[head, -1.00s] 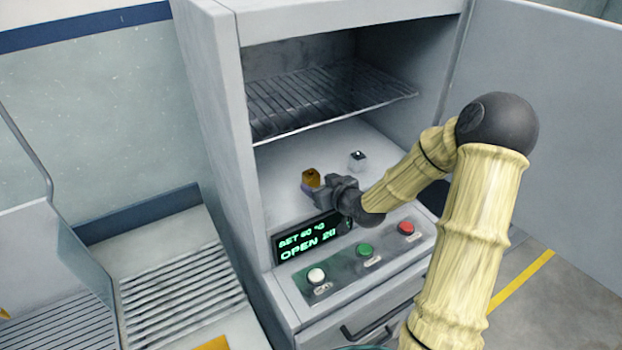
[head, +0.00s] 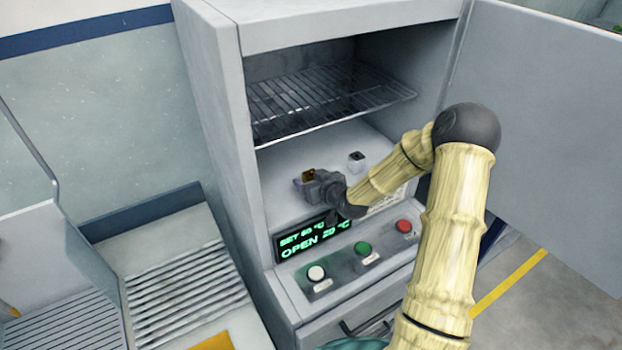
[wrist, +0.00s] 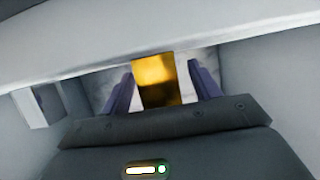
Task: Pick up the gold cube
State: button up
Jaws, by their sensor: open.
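The gold cube (head: 309,174) sits on the floor of the open cabinet, below the wire shelf. In the wrist view the gold cube (wrist: 155,78) lies between the two purple-grey fingers of my gripper (wrist: 160,85), with a narrow gap on each side. The fingers are open and do not visibly grip it. In the head view my gripper (head: 307,183) is at the cube and hides its lower part.
A silver cube (head: 356,160) stands on the cabinet floor to the right. The wire shelf (head: 330,95) is above. The control panel (head: 350,262) with buttons is in front and below. The cabinet door (head: 540,120) stands open at right.

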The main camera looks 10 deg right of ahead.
aim_at(311, 174)
jog(key=shift+c, duration=0.4)
grip_shut()
jog(key=shift+r, duration=0.1)
notch_tip(311, 174, up, 10)
jog(key=b, duration=0.2)
jog(key=shift+b, duration=0.35)
dwell(0.5)
